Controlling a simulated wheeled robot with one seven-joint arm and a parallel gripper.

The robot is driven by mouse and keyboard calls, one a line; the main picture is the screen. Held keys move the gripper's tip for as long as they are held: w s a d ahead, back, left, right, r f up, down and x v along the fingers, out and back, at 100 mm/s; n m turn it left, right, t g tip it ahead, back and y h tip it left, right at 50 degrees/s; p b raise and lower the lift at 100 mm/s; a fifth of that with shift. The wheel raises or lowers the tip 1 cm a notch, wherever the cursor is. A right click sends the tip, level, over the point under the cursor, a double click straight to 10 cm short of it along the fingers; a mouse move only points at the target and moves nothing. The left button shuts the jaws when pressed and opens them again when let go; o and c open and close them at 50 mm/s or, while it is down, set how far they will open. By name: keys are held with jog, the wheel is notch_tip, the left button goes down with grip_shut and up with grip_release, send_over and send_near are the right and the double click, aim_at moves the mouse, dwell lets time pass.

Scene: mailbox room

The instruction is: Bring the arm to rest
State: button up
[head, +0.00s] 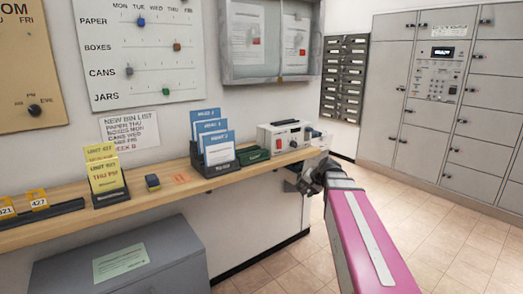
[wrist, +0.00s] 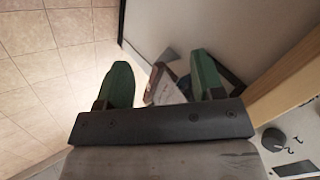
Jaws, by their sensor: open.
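My gripper (head: 298,186) is in front of the counter's front edge at its right end, a little below the top, with my pink arm reaching to it from the lower right. In the wrist view, the two green fingers of my gripper (wrist: 162,78) stand wide apart. A small whitish and reddish thing (wrist: 163,92) shows in the gap between them. I cannot tell what it is or how far off it lies; neither finger visibly clamps it.
The wooden counter (head: 255,172) runs along the wall, holding a white device (head: 284,137), a blue card holder (head: 220,157) and yellow cards (head: 104,172). A grey bin (head: 170,250) stands below. Grey lockers (head: 385,95) line the back right. Tiled floor (head: 440,225) is open at right.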

jog(key=s+f+n+g+h, duration=0.5)
jog(key=s+f, duration=1.3)
jog(key=f, duration=0.2)
jog(key=shift+s+d+g, duration=0.2)
jog(key=shift+s+g, duration=0.2)
jog(key=shift+f, duration=0.1)
